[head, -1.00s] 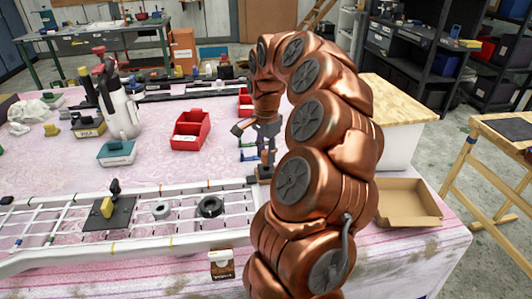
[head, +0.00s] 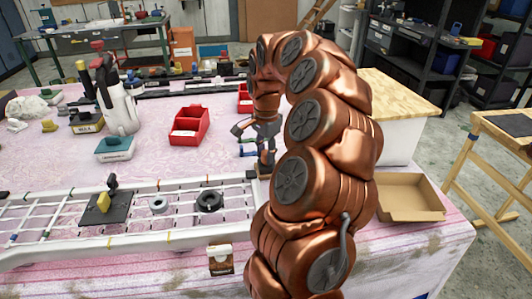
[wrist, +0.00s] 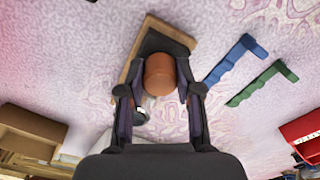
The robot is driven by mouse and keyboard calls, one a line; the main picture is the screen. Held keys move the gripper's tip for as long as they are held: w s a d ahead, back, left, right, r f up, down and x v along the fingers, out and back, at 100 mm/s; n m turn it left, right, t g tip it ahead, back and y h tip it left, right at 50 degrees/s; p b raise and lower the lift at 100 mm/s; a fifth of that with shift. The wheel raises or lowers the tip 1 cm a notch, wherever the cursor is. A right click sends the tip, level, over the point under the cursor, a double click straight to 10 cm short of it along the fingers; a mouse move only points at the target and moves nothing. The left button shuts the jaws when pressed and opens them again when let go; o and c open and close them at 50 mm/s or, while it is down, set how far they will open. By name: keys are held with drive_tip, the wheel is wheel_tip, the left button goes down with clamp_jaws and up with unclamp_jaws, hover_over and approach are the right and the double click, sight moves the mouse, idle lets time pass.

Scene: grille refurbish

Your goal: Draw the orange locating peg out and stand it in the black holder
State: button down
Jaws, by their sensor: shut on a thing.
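My gripper (wrist: 160,95) has its two fingers closed on the sides of the orange peg (wrist: 160,76), a short orange-brown cylinder seen from above in the wrist view. Behind and below the peg is a black piece (wrist: 157,42) on a wooden block (wrist: 132,72), which may be the black holder. I cannot tell whether the peg's lower end is in it or above it. In the head view my gripper (head: 266,152) points down beside the right end of the white grille (head: 150,238), and my arm hides part of that area.
A blue tool (wrist: 230,62) and a green tool (wrist: 262,82) lie close to the right of the gripper. A red bin (head: 190,125), a white spray bottle (head: 118,108) and a cardboard tray (head: 410,197) stand on the table. The grille carries a black ring (head: 209,201).

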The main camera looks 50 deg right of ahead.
drive_tip(key=shift+f+b, duration=0.35)
drive_tip(key=shift+f, duration=0.05)
drive_tip(key=c, duration=0.7)
unclamp_jaws()
drive_tip(key=shift+r, duration=0.1)
wheel_tip(320, 180, up, 12)
drive_tip(key=shift+f, duration=0.1)
idle(1.1)
